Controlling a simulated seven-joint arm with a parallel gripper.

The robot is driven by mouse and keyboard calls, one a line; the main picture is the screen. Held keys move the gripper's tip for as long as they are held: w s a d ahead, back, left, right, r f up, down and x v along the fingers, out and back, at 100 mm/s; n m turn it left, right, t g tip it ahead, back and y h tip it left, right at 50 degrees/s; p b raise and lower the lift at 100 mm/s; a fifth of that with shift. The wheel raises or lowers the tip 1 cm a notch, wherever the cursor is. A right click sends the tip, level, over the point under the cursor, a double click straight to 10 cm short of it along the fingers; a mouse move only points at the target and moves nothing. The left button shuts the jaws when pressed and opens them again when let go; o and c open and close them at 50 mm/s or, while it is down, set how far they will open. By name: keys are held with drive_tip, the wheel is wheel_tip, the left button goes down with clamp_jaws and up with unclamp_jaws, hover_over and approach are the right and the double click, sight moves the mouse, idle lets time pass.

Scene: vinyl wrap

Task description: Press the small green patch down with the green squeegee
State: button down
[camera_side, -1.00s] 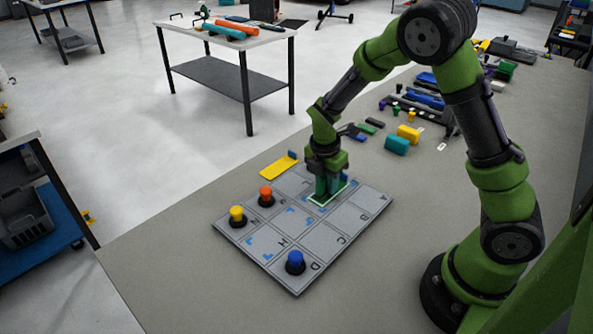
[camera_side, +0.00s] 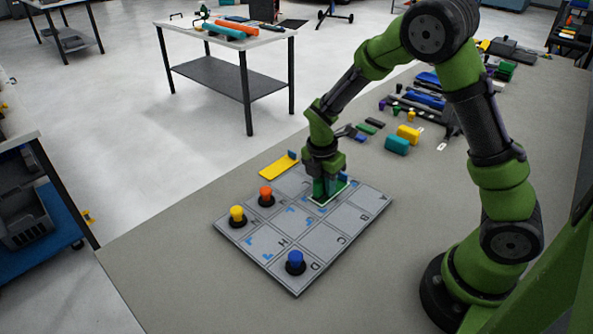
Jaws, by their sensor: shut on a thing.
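My gripper (camera_side: 325,178) is shut on the green squeegee (camera_side: 321,188), which stands upright below the fingers. The squeegee's lower edge is at the small green patch (camera_side: 316,203), whose pale-edged outline shows around it on the grey lettered board (camera_side: 330,262). The squeegee and gripper hide most of the patch. I cannot tell from this view how firmly the squeegee touches it.
Orange (camera_side: 266,193), yellow (camera_side: 237,214) and blue (camera_side: 295,260) knobs on black bases stand on the board. A yellow piece (camera_side: 279,166) lies beyond its far edge. A teal block (camera_side: 397,145), a yellow block (camera_side: 408,133) and tools lie behind. The front table is clear.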

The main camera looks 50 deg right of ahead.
drive_tip(key=shift+a, duration=1.35)
drive_tip(key=shift+r, duration=4.1)
